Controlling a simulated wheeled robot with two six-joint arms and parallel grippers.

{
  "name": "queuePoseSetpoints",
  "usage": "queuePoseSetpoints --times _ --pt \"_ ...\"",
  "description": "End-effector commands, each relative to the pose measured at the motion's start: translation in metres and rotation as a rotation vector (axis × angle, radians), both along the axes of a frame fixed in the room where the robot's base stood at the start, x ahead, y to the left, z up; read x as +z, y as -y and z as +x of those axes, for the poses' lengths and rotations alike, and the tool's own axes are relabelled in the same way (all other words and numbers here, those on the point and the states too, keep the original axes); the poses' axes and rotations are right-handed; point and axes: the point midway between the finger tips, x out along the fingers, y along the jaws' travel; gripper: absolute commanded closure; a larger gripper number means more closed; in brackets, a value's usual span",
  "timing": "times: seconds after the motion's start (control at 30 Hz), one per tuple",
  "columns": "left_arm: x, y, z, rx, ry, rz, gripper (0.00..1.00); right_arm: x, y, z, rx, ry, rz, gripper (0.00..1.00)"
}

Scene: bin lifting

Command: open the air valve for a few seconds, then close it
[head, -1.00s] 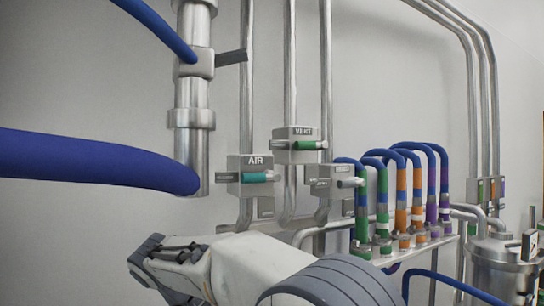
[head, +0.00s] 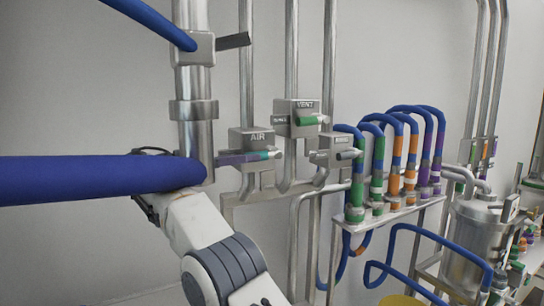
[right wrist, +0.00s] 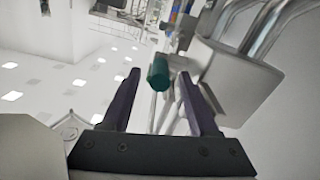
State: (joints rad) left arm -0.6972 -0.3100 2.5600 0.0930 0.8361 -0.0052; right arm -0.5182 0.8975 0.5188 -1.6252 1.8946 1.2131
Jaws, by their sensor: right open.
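The AIR valve (head: 250,138) is a grey box labelled AIR on a vertical pipe in the middle of the head view, with a teal handle (head: 261,155) sticking out sideways. My right gripper (head: 242,157) is at this handle, with a dark finger covering part of it. In the right wrist view the teal handle (right wrist: 158,74) lies between the two dark fingers of the right gripper (right wrist: 158,78), which are open with gaps on both sides. Part of the gripper is hidden behind a blue hose in the head view. My left gripper is not in view.
The VENT valve (head: 298,117) with a green handle sits just up and right of the AIR valve. Another grey valve (head: 333,152) is to its right. A thick blue hose (head: 90,180) crosses at left. Several colour-banded hoses (head: 395,165) stand on a rack at right.

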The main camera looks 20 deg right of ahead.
Motion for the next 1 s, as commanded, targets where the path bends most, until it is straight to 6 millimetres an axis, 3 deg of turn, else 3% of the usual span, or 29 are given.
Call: queuePoseSetpoints --times 0.2,0.4,0.83,0.87,1.0 --pt "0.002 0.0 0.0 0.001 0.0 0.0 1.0 0.002 0.04 0.007 -0.002 -0.004 0.0 0.39" --pt "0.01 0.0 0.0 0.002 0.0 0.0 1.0 0.003 0.067 0.013 0.0 -0.004 -0.001 0.39" --pt "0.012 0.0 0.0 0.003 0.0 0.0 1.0 0.0 0.078 0.015 0.003 -0.002 0.002 0.39" --pt "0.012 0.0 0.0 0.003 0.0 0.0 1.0 0.0 0.078 0.015 0.003 -0.002 0.002 0.47" --pt "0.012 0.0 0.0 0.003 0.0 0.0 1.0 0.0 0.077 0.015 0.003 -0.002 0.001 1.0"
